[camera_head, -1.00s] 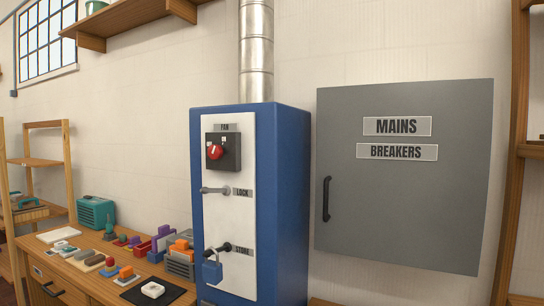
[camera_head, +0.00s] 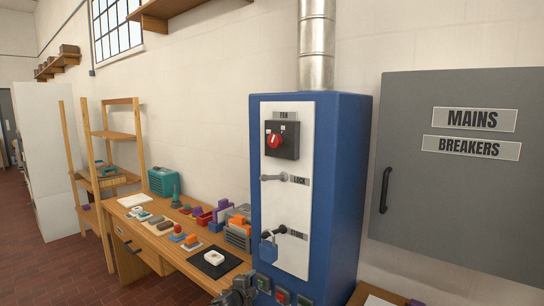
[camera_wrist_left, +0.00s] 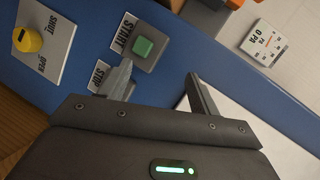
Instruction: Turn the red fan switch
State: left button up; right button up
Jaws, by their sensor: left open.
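The red fan switch (camera_head: 273,141) is a round red knob on a dark box under a FAN label, high on the white front panel of the blue cabinet (camera_head: 341,180). My left gripper (camera_head: 238,290) shows at the bottom edge of the head view, well below the switch and apart from it. In the left wrist view its two fingers (camera_wrist_left: 160,82) are spread, with nothing between them. They are in front of the blue surface by a green START button (camera_wrist_left: 144,46). The fan switch is not in the wrist view. My right gripper is not in view.
A LOCK lever (camera_head: 274,178), a STORE lever (camera_head: 274,232) and a blue padlock (camera_head: 268,251) are below the switch. A yellow SHUT/OPEN knob (camera_wrist_left: 27,39) is near my left gripper. A cluttered workbench (camera_head: 165,247) stands left; a grey MAINS BREAKERS cabinet (camera_head: 450,190) hangs right.

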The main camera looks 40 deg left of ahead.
pick_arm(q)
notch_tip(320, 180, up, 41)
jog(key=m+t+h+p, duration=0.1)
jog(key=m+t+p, duration=0.2)
jog(key=m+t, duration=0.6)
jog(key=m+h+p, duration=0.3)
jog(key=m+p, duration=0.4)
jog(key=m, duration=0.8)
send_near(272, 144)
jog(key=x, duration=0.8)
jog(key=shift+w+r, duration=0.2)
jog(key=shift+r, duration=0.2)
jog(key=shift+w+p, duration=0.3)
jog(key=shift+w, duration=0.3)
jog(key=c, duration=1)
